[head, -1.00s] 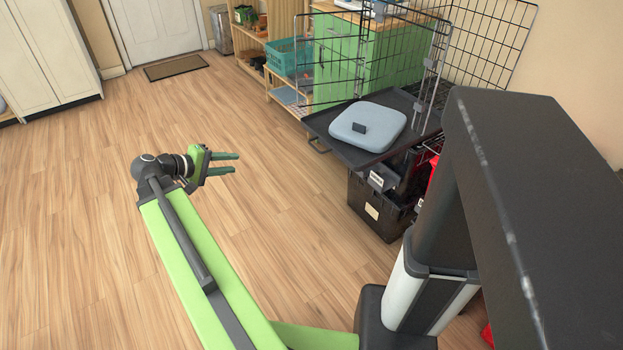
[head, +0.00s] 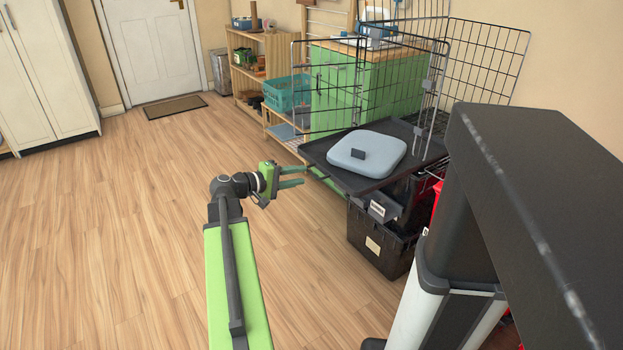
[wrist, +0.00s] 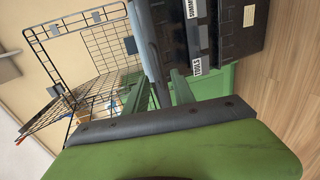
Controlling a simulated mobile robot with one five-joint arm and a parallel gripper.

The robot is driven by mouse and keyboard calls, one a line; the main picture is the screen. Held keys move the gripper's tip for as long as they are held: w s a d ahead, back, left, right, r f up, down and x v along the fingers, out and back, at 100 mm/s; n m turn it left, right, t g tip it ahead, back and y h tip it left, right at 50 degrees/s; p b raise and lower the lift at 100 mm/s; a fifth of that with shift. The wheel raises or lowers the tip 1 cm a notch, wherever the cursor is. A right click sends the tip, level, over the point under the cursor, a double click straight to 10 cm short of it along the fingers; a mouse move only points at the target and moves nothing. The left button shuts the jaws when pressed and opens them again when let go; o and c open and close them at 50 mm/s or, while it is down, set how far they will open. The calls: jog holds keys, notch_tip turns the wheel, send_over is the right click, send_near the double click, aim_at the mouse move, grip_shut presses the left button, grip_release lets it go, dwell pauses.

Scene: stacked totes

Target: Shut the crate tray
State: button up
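The crate tray (head: 318,151) is a flat black tray sticking out from the open wire crate (head: 478,62) in the head view. A grey-blue cushion (head: 368,152) with a small dark tag lies on it. The tray's handle is hard to make out there. In the wrist view my two fingers (wrist: 152,88) are spread apart, with a dark slab, likely the tray, just beyond them.
Black labelled totes (head: 377,243) stand stacked under the tray. A green cabinet (head: 335,85) and a wooden shelf with a teal basket (head: 288,93) stand behind. Wood floor (head: 120,240) is clear to the left.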

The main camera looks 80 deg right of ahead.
aim_at(311, 174)
jog(key=x, duration=0.5)
jog(key=shift+s+d+b, duration=0.2)
jog(key=shift+b, duration=0.2)
jog(key=shift+c, duration=0.4)
grip_shut()
dwell(0.5)
